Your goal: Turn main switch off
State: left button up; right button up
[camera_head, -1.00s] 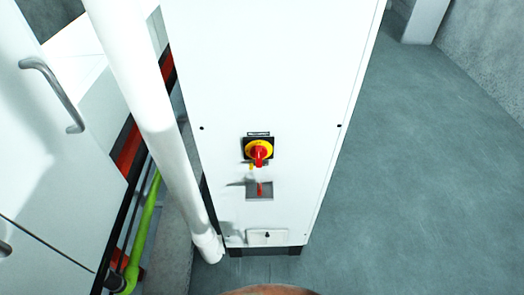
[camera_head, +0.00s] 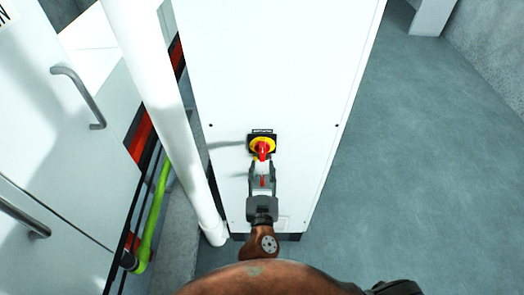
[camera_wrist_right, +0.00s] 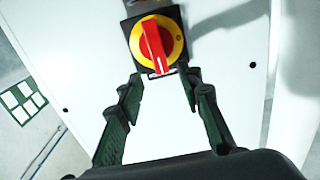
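The main switch (camera_head: 263,147) has a red handle on a yellow disc and a black square plate, on the front of a white cabinet (camera_head: 270,70). In the right wrist view the switch (camera_wrist_right: 153,43) is at the top centre, its red handle near upright and slightly tilted. My right gripper (camera_head: 262,168) is just below the switch in the head view. In the wrist view its two dark fingers (camera_wrist_right: 162,78) are apart, with nothing gripped between them. The lower end of the handle lies near the gap between the fingertips; I cannot tell whether they touch. My left gripper is not in view.
A white vertical pipe (camera_head: 155,95) runs left of the cabinet. Beyond it are a green pipe (camera_head: 153,215) and white doors with metal handles (camera_head: 80,98). The grey floor (camera_head: 420,180) right of the cabinet is clear.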

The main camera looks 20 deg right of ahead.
aim_at(262, 151)
jog(key=p+x, duration=0.1)
jog(key=x, duration=0.5)
jog(key=shift+w+p, duration=0.1)
jog(key=shift+p, duration=0.2)
jog(key=shift+w+d+f, duration=0.15)
jog(key=shift+w, duration=0.4)
jog(key=shift+c, duration=0.6)
grip_shut()
